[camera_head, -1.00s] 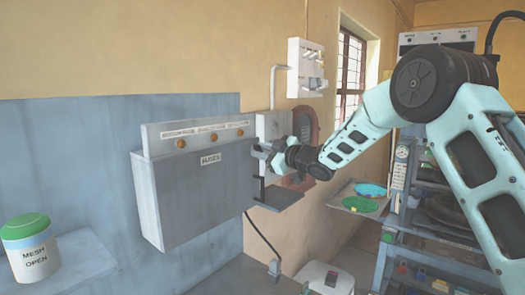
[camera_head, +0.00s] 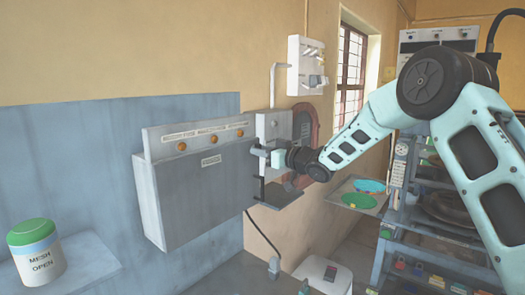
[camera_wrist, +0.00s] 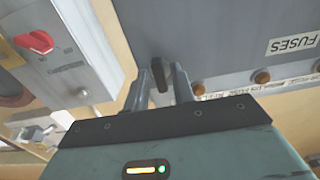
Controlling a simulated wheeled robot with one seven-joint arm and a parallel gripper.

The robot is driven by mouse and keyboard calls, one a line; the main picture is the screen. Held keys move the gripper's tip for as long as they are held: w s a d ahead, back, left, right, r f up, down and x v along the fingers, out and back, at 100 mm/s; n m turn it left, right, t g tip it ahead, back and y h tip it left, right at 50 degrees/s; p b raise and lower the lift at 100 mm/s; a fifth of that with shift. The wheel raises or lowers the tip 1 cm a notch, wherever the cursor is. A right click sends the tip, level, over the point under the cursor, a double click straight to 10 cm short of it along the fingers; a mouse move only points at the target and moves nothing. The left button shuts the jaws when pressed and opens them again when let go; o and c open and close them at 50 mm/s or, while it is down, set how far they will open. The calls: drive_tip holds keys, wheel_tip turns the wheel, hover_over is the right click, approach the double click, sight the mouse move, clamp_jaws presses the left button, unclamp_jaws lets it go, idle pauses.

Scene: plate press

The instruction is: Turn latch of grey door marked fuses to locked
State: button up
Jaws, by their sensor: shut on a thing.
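The grey door (camera_head: 205,195) bears a FUSES label (camera_head: 210,161) and fills the front of a wall box. In the wrist view the door (camera_wrist: 215,25) appears upside down, with its label (camera_wrist: 293,43) at the right. A small dark latch (camera_wrist: 160,75) stands near the door's edge, upright in that picture. My gripper (camera_wrist: 164,84) is shut on the latch, with a finger on each side of it. In the head view my gripper (camera_head: 262,153) is at the door's right edge; the latch is hidden there.
A small grey box (camera_head: 270,123) is beside the door; the wrist view shows a red knob (camera_wrist: 34,42) there. A dark bracket (camera_head: 275,195) is below my gripper. A green-lidded jar (camera_head: 38,252) is at lower left. A shelf rack (camera_head: 425,215) is at right.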

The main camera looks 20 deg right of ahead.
idle(0.4)
drive_tip(key=o, duration=0.7)
drive_tip(key=b+v, duration=0.6)
drive_tip(key=v, duration=1.1)
drive_tip(key=shift+s+d, duration=0.1)
drive_tip(key=shift+s, duration=0.05)
